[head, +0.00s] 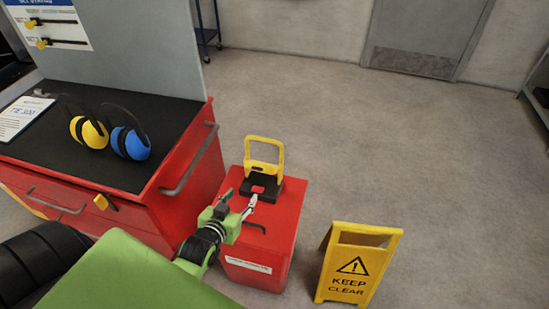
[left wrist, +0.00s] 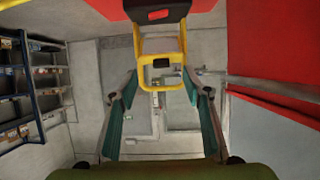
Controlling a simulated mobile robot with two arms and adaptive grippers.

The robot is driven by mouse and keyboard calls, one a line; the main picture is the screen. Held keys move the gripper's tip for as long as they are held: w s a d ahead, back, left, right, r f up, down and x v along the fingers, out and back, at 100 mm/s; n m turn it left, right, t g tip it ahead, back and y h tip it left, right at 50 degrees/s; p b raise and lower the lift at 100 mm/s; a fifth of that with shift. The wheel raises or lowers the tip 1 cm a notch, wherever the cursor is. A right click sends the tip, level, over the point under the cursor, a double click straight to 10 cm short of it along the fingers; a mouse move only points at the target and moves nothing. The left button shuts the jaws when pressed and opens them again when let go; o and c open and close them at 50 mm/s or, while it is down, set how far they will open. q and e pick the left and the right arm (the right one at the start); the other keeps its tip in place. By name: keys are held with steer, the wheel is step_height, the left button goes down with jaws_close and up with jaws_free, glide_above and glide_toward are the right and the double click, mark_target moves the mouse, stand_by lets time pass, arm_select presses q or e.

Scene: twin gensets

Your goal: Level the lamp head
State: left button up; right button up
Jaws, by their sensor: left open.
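A small work lamp stands on a red cabinet (head: 272,215). It has a black base (head: 262,188) and an upright yellow frame (head: 264,140). I cannot clearly tell which part is the lamp head or how it is tilted. My left gripper (head: 238,198) is open, its fingers pointing at the lamp from the near side. In the left wrist view the yellow frame (left wrist: 161,91) shows between the open fingers of my left gripper (left wrist: 160,82), and the black base (left wrist: 157,12) is at the top. Contact cannot be told. My right gripper is not in view.
A red workbench (head: 150,215) with yellow earmuffs (head: 89,132) and blue earmuffs (head: 130,143) stands left of the cabinet. A yellow KEEP CLEAR sign (head: 355,270) stands on the floor to the right. The floor behind is free.

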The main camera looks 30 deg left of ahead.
mark_target(257, 169)
arm_select(q)
steer(key=shift+t, duration=0.3)
steer(key=w, duration=0.4)
steer(key=w+a+f, duration=0.1)
steer(key=w, duration=0.3)
steer(key=w+a, duration=0.1)
steer(key=w, duration=0.3)
steer(key=shift+a+f, duration=0.2)
steer(key=shift+f, duration=0.1)
steer(key=shift+x, duration=0.85)
steer(key=shift+s, duration=0.1)
